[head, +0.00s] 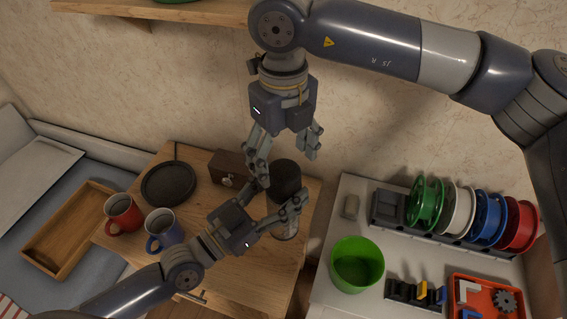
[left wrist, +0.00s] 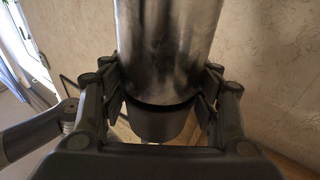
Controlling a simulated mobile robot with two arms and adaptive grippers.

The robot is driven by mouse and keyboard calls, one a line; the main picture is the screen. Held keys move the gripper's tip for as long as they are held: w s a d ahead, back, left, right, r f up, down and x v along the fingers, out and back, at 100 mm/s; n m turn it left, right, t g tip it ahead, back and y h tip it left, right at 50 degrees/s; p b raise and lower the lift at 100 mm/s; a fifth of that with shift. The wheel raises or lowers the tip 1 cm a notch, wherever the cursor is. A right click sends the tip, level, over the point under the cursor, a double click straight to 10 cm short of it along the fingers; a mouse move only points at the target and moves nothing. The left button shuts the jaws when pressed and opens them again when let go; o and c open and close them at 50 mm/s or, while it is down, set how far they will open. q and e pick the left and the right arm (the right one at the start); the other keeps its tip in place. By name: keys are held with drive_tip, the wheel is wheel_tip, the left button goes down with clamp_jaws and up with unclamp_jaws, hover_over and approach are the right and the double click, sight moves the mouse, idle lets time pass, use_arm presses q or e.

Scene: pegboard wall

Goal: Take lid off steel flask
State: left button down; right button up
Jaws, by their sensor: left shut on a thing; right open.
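The steel flask (head: 287,233) stands at the right part of the wooden table, with a black lid (head: 286,178) at its top. My left gripper (head: 279,200) reaches in from the lower left and is shut on the flask, with fingers on both sides. In the left wrist view the shiny steel body (left wrist: 168,45) and a dark end part (left wrist: 158,122) show between the fingers. My right gripper (head: 287,165) is open, pointing down from above, with its fingers spread to either side near the lid. Whether they touch the lid cannot be told. Much of the flask is hidden by my left gripper.
A small wooden box (head: 230,168), a black round plate (head: 168,183), a red mug (head: 123,213) and a blue mug (head: 164,230) stand to the left. On the white surface at right are a green cup (head: 357,264), several spools (head: 458,210) and a red tray (head: 487,296).

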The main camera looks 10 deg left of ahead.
sight(284, 169)
drive_tip(key=shift+r+m, duration=0.8)
drive_tip(key=shift+r, duration=0.05)
drive_tip(key=shift+f, duration=0.15)
wheel_tip(284, 169, down, 7)
drive_tip(key=shift+f, duration=0.2)
drive_tip(key=c, duration=1.1)
drive_tip(key=shift+n, duration=1.6)
drive_tip(key=o, duration=1.2)
drive_tip(key=shift+c, duration=0.2)
